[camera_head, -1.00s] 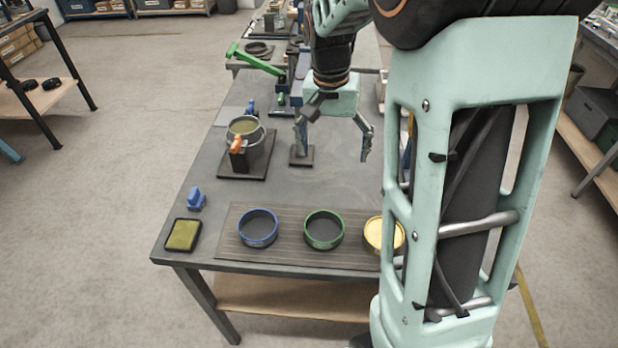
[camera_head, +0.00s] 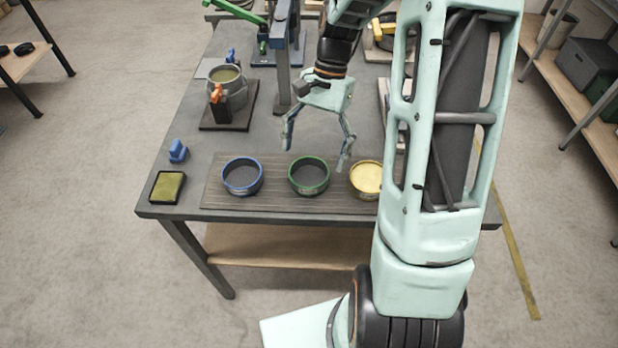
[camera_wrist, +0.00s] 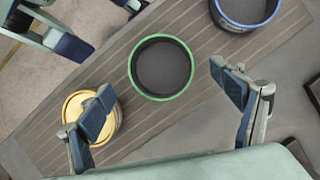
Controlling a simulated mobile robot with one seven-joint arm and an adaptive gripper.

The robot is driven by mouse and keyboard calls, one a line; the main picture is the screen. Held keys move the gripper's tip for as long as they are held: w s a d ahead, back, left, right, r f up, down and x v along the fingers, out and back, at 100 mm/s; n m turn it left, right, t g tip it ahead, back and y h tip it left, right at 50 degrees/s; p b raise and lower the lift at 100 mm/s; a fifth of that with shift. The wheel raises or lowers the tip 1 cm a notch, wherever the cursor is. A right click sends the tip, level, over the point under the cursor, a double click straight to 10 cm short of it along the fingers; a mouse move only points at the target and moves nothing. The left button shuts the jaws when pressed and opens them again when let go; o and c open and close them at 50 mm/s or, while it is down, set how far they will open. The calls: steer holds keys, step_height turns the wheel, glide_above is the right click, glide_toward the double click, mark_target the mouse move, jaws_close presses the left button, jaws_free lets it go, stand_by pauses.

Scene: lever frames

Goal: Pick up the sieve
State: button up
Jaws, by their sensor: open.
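Three round sieve-like rings stand in a row on a grooved dark mat. The blue-rimmed sieve (camera_head: 242,177) is on the left, the green-rimmed sieve (camera_head: 309,177) in the middle, both with dark insides. The yellow one (camera_head: 366,179) on the right has a pale yellow top and is partly covered by my arm. My gripper (camera_head: 316,155) is open and empty, fingers pointing down, above and just behind the green one. In the wrist view the green-rimmed sieve (camera_wrist: 162,68) shows between the spread fingers. The yellow one (camera_wrist: 92,115) is partly behind the left finger; the blue one (camera_wrist: 244,12) is at the top edge.
The mat (camera_head: 275,202) lies along the table's front edge. A yellow-green pad (camera_head: 167,187) and a blue block (camera_head: 178,151) lie at the left. A grey pot (camera_head: 228,90) with an orange clamp stands behind them. A post (camera_head: 283,70) rises behind my gripper.

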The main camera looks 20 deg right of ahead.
mark_target(307, 183)
steer(key=x, duration=0.5)
steer(key=shift+a+f, duration=0.1)
steer(key=shift+c, duration=0.2)
steer(key=c, duration=1.3)
